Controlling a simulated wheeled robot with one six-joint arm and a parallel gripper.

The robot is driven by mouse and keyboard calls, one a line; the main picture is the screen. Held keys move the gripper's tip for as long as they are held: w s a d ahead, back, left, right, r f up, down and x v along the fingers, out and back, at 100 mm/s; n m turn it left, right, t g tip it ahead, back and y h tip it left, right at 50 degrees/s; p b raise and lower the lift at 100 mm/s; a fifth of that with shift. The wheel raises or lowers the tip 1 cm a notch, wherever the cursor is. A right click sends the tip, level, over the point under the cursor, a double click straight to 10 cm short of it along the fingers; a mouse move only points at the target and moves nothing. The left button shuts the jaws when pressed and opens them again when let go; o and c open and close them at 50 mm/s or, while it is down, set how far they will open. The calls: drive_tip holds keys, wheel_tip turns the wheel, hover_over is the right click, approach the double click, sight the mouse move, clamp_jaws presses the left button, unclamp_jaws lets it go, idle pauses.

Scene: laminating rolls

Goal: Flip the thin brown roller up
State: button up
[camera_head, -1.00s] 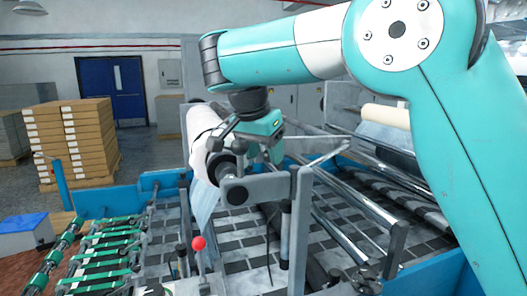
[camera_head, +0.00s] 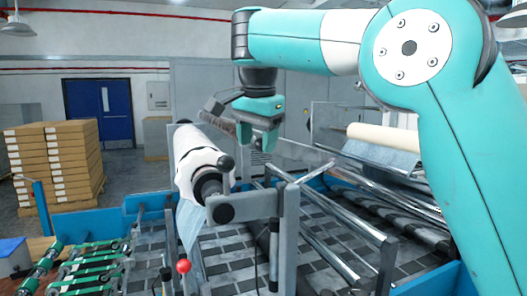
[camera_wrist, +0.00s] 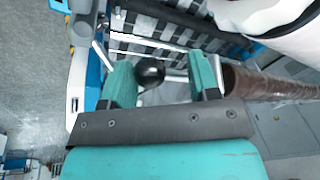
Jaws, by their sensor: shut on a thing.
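The thin brown roller (camera_head: 219,110) is raised above the large white roll (camera_head: 195,157), slanting up and left from my gripper (camera_head: 258,137). In the wrist view the brown roller (camera_wrist: 275,86) runs in from the right to the right finger of my gripper (camera_wrist: 162,82). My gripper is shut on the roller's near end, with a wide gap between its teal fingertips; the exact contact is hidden. A black ball knob (camera_wrist: 149,73) shows in that gap; I cannot tell if the fingers touch it.
A grey post and crossbar (camera_head: 288,215) stand below my gripper. A cream roll (camera_head: 383,137) lies at the right, behind metal bars. A red-knobbed lever (camera_head: 183,267) is in front. Stacked boxes (camera_head: 58,165) stand at the far left.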

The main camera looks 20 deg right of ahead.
drive_tip(key=shift+d+r+y+b, duration=0.2)
drive_tip(key=shift+d+r+b, duration=0.05)
drive_tip(key=shift+r, duration=0.25)
drive_tip(key=shift+d+r+y+b, duration=0.2)
drive_tip(key=shift+d+r, duration=0.05)
drive_tip(key=shift+r, duration=0.4)
drive_tip(key=o, duration=1.1)
drive_tip(key=shift+c, duration=0.2)
drive_tip(key=shift+o, duration=0.8)
drive_tip(key=shift+s+d, duration=0.1)
drive_tip(key=shift+d, duration=0.05)
drive_tip(key=shift+a, duration=0.2)
drive_tip(key=p+v, duration=1)
drive_tip(key=v, duration=0.2)
drive_tip(key=shift+p, duration=0.3)
